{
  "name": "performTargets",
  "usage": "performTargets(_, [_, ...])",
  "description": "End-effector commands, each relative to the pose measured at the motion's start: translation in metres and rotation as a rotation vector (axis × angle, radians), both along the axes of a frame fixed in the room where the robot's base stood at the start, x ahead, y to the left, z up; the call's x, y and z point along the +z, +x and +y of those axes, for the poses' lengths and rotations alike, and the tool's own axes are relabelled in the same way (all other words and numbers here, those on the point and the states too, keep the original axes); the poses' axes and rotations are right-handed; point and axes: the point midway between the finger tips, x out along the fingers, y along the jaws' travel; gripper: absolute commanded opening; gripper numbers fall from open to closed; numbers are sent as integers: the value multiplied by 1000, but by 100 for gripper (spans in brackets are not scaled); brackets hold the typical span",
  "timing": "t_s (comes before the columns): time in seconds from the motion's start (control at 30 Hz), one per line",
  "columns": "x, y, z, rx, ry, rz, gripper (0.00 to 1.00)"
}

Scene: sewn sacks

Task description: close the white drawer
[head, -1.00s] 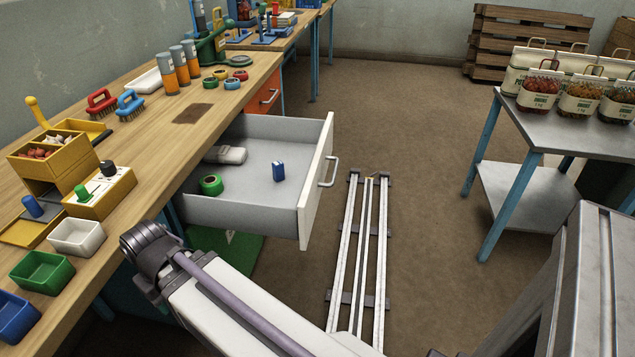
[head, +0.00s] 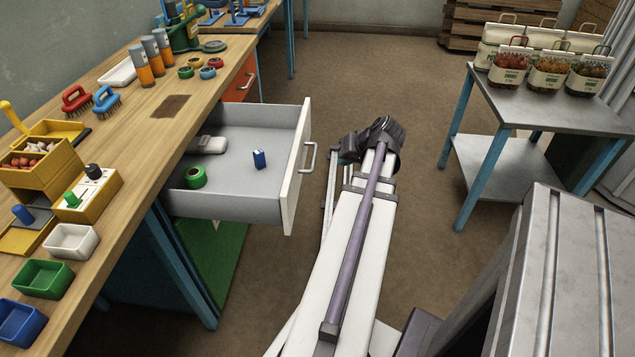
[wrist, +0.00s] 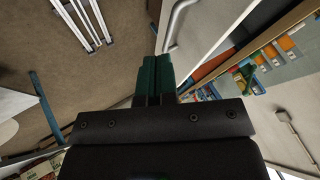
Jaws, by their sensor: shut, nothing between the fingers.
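The white drawer (head: 240,207) stands pulled out from the workbench in the head view. Its white front panel (head: 297,168) carries a metal bar handle (head: 308,157). My gripper (head: 337,160) is just to the right of the handle, in front of the panel, with a gap between them in this view. In the wrist view, my gripper's green fingers (wrist: 156,62) are together and empty. The handle (wrist: 176,25) and the white front (wrist: 210,25) lie just beyond the fingertips there. I cannot tell whether they touch.
The wooden workbench (head: 130,150) carries bins and tools.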

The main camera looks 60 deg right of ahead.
Motion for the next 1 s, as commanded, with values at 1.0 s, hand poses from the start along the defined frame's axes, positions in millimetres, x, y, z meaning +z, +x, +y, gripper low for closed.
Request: performTargets(1.0, [-88,65,-10,-64,-6,6,0])
